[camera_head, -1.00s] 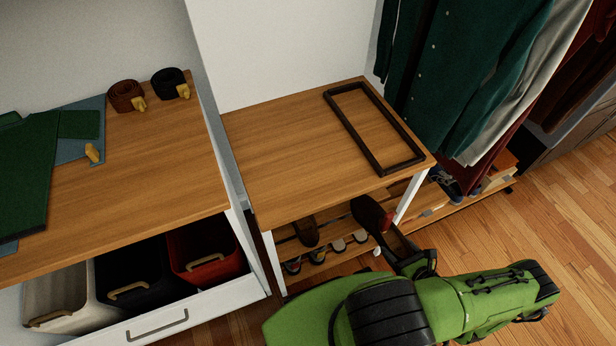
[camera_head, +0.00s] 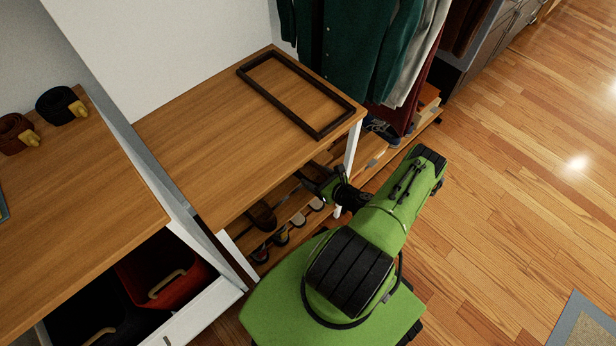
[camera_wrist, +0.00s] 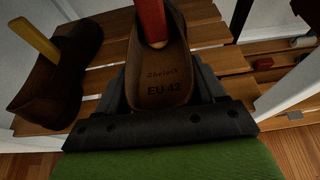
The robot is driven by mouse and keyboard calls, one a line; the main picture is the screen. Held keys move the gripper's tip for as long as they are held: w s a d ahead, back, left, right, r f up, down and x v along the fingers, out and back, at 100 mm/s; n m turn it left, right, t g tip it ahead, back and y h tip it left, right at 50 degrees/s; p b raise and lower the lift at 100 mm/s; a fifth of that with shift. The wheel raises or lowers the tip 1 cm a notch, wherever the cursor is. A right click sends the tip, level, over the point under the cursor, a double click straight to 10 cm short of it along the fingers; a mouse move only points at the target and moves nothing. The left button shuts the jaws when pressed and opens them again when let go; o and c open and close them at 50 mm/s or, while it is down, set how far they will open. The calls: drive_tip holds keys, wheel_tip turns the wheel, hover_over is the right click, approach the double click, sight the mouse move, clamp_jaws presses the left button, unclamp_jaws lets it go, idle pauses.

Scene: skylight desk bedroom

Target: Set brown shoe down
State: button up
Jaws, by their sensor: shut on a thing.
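In the wrist view a brown shoe (camera_wrist: 165,84), its insole marked "EU 42" and with a red piece inside, is between the fingers of my gripper (camera_wrist: 160,72). My gripper is shut on its heel end. The shoe is over the slatted wooden rack (camera_wrist: 225,60); I cannot tell whether its sole touches the slats. In the head view my gripper (camera_head: 320,182) reaches under the front edge of the wooden table (camera_head: 215,150), which hides most of the held shoe. A second brown shoe (camera_wrist: 62,75) with a yellow piece stands to the left, also visible in the head view (camera_head: 262,216).
Several smaller shoes (camera_head: 298,219) sit on the rack. A white table leg (camera_head: 351,145) stands close to my gripper. A dark frame (camera_head: 295,95) lies on the tabletop. Clothes (camera_head: 360,50) hang behind.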

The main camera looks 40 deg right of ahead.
sight(308, 174)
drive_tip(key=w, duration=0.3)
drive_tip(key=shift+w, duration=0.25)
drive_tip(key=shift+w+f+b, duration=0.2)
drive_tip(key=shift+b, duration=0.25)
drive_tip(key=shift+f+b, duration=0.8)
drive_tip(key=shift+f, duration=0.8)
drive_tip(key=o, duration=1.3)
drive_tip(key=shift+s, duration=0.1)
drive_tip(key=p+v, duration=0.4)
drive_tip(key=v, duration=0.8)
